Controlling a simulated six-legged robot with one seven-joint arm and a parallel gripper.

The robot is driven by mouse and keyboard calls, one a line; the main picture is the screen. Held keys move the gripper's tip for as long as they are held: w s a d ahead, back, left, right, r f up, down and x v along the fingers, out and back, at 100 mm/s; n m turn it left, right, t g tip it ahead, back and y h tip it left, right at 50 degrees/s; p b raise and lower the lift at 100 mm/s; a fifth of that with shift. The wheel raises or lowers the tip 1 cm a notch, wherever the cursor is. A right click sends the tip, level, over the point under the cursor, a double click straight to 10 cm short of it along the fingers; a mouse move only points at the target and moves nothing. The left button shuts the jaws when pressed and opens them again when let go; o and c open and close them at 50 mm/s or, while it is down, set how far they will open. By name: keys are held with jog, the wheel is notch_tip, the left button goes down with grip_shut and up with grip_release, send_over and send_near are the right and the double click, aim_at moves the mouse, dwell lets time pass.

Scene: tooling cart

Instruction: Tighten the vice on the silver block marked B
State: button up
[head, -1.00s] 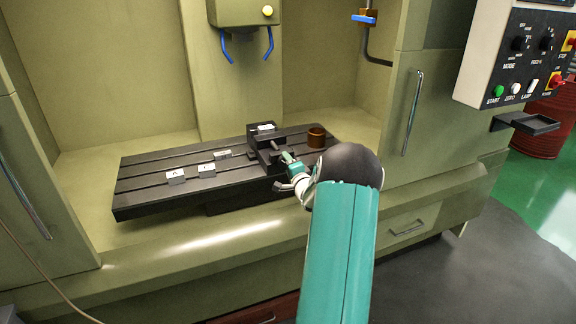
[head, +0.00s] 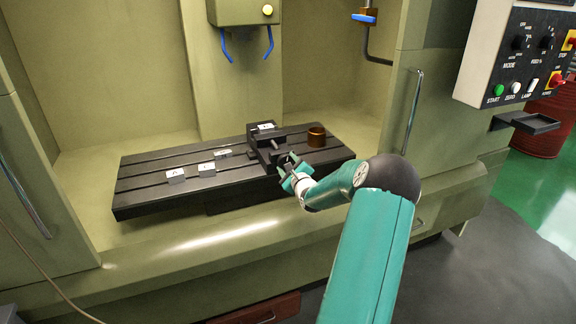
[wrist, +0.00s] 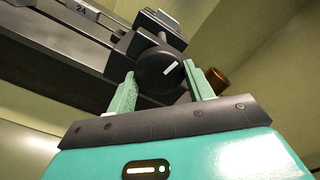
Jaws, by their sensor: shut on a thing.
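The dark vice (head: 262,140) stands on the slotted table, and it also shows in the wrist view (wrist: 150,40). A silver block (head: 265,126) sits between its jaws; its mark is too small to read. The vice's round dark knob (wrist: 155,72) with a white stripe faces my gripper. My gripper (wrist: 158,82) is shut on this knob, one green finger at each side. In the head view, my gripper (head: 290,172) is at the front of the vice and partly hides the knob.
Several small silver blocks lie left of the vice on the slotted table (head: 140,195), including one marked A (head: 176,175). A copper-coloured cylinder (head: 316,137) stands right of the vice. A spindle head (head: 240,12) with blue nozzles hangs above. The cabinet's front ledge (head: 200,240) runs below my arm.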

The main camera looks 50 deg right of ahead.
jog(key=shift+w+a+r+m, duration=0.1)
jog(key=shift+m, duration=7.95)
jog(key=shift+w+a+r+m, duration=0.1)
jog(key=shift+m, duration=7.95)
jog(key=o, duration=1)
jog(key=shift+c, duration=0.2)
